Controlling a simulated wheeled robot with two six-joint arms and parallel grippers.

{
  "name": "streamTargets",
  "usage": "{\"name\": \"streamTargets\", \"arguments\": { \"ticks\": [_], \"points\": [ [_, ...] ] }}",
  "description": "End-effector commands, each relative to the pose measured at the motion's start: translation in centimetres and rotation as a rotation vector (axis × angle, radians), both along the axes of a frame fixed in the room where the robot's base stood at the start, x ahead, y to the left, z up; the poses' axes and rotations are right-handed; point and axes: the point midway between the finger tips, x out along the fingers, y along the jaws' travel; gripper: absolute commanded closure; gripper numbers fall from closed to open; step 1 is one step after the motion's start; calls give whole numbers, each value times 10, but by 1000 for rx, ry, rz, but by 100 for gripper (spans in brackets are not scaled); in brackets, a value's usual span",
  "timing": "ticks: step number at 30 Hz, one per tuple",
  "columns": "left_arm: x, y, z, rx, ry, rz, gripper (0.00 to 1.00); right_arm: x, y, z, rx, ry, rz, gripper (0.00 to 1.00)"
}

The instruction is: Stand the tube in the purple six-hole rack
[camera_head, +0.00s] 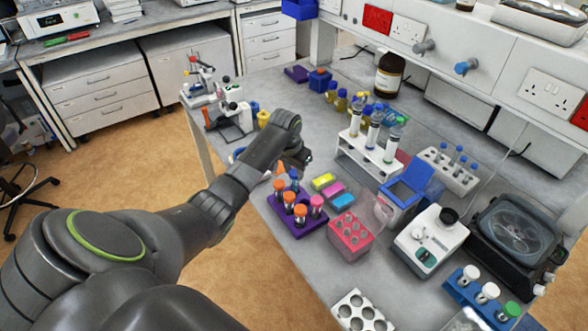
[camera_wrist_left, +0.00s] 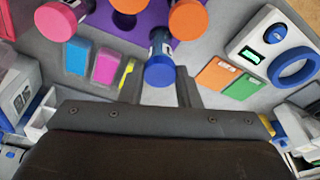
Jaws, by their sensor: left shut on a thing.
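The purple rack (camera_head: 299,233) stands on the bench, holding several orange-capped tubes (camera_head: 300,210) and a pink-capped tube (camera_head: 316,202). It also shows at the top of the left wrist view (camera_wrist_left: 113,18). My left gripper (camera_head: 292,170) is just behind the rack, shut on a blue-capped tube (camera_wrist_left: 160,70). That tube's blue cap (camera_head: 293,174) shows below the gripper in the head view. The tube's body points toward the rack's edge in the wrist view; its lower end is hidden, so I cannot tell whether it is in a hole. My right gripper is out of view.
A pink rack (camera_head: 350,238) stands right of the purple rack. A white rack with tall tubes (camera_head: 366,165), a blue open box (camera_head: 408,184) and a white device (camera_head: 430,240) stand further right.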

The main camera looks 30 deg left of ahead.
Motion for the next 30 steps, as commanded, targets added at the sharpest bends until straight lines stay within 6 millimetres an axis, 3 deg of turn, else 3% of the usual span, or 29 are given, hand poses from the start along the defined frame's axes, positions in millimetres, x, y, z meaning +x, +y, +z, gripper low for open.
{"name": "streamTargets", "arguments": {
  "ticks": [30],
  "points": [
    [0, 0, -11, 0, 1, 0, 85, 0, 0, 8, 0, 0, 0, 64]
  ]
}}
